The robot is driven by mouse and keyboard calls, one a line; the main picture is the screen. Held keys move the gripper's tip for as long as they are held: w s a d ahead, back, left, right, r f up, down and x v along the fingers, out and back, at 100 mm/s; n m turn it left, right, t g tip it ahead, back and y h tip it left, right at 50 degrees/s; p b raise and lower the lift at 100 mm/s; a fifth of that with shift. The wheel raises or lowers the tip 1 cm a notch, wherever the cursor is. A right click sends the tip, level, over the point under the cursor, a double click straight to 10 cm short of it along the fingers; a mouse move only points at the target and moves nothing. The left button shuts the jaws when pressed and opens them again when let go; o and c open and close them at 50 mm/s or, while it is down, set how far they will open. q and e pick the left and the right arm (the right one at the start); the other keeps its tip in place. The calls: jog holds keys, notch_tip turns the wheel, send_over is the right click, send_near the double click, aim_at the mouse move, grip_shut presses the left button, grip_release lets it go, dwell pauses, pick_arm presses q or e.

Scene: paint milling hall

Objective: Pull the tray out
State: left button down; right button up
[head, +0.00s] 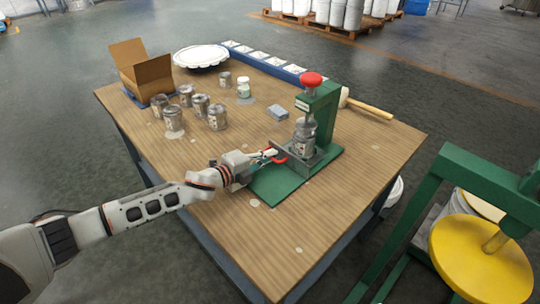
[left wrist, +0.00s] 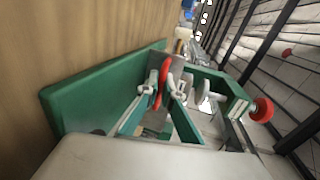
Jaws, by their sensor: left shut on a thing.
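A green press (head: 323,115) with a red knob on top stands on a green base at the table's right side. A grey metal tray (head: 318,157) sits low in the press, with a grey can (head: 304,138) upright on or in it. A red handle (head: 280,153) shows at the tray's near-left side. My left gripper (head: 270,154) is shut on this handle. In the left wrist view the red handle (left wrist: 163,80) lies between the fingers, against a grey plate. My right gripper is out of view.
Several grey cans (head: 200,103) stand at the table's left, near an open cardboard box (head: 146,72). A grey-blue block (head: 277,112) lies left of the press, and a mallet (head: 368,107) behind it. The table front is clear. A green stand with a yellow disc (head: 480,262) is at right.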

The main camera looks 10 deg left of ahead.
pick_arm(q)
jog(key=f+p+v, duration=0.1)
jog(key=v, duration=0.3)
jog(key=p+v, duration=0.1)
jog(key=v, duration=0.4)
jog(key=f+v, duration=0.1)
jog(key=v, duration=0.3)
jog(key=shift+s+a+f+p, duration=0.2)
jog(key=shift+s+f+p, duration=0.15)
jog(key=shift+s+p, duration=0.05)
jog(key=shift+s+a, duration=0.3)
jog(key=shift+s, duration=0.2)
jog(key=c, duration=2.5)
grip_release()
jog(key=shift+s+a, duration=0.1)
jog(key=shift+c, duration=0.2)
jog(key=shift+s+a, duration=0.1)
jog(key=v, duration=1.2)
jog(key=shift+r, duration=0.1)
